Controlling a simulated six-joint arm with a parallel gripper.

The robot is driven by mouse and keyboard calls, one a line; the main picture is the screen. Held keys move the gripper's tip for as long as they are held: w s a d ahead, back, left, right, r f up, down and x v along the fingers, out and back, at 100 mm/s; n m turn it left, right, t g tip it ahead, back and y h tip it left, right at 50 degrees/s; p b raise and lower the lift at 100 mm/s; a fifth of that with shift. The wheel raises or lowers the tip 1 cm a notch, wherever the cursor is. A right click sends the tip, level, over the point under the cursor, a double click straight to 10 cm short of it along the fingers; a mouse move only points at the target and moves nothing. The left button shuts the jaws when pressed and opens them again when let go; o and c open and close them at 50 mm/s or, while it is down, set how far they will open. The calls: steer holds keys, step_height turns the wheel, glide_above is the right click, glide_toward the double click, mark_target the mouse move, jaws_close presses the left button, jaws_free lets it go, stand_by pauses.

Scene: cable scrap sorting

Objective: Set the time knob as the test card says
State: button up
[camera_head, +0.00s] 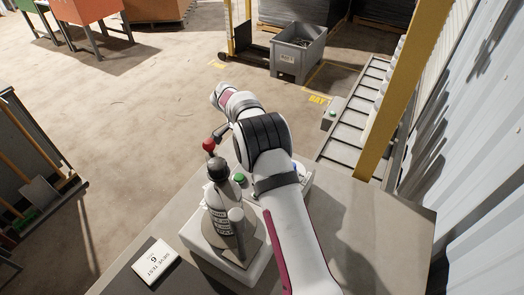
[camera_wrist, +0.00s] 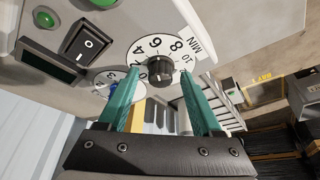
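The time knob (camera_wrist: 160,72) is dark and round. It sits in a white dial (camera_wrist: 150,45) on the machine's panel, with 4, 6, 8, 10 and MIN readable; the knob's pointer is too unclear to read. My gripper (camera_wrist: 160,80) has teal fingers, spread with the knob between them in this view. A gap shows on both sides, and contact cannot be told. The white test card (camera_head: 156,262) lies on the bench at lower left in the head view. It reads SIEVE TEST with one digit, rotated, 6 or 9. In the head view my arm hides the knob and gripper.
A second dial with a blue part (camera_wrist: 112,88) sits beside the left finger. A grey bin (camera_head: 298,50) stands on the floor beyond.

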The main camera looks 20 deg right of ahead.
steer(key=shift+r, duration=0.1)
steer(key=v, duration=1.5)
steer(key=shift+a+r, duration=0.2)
steer(key=shift+r, duration=0.05)
steer(key=shift+s, duration=0.1)
steer(key=s+r+n+y, duration=0.2)
steer(key=s+r+n, duration=0.15)
steer(key=s, duration=0.65)
steer(key=s+r+n+y, duration=0.1)
steer(key=s+r+n, duration=0.25)
steer(key=s, duration=0.65)
steer(key=s+a+f+n+y, duration=0.1)
steer(key=s+f, duration=0.3)
steer(key=s, duration=0.6)
steer(key=s+a+f+n+y, duration=0.1)
steer(key=s+f+n, duration=0.3)
steer(key=s, duration=0.6)
steer(key=shift+a+y, duration=0.35)
steer(key=shift+y, duration=0.25)
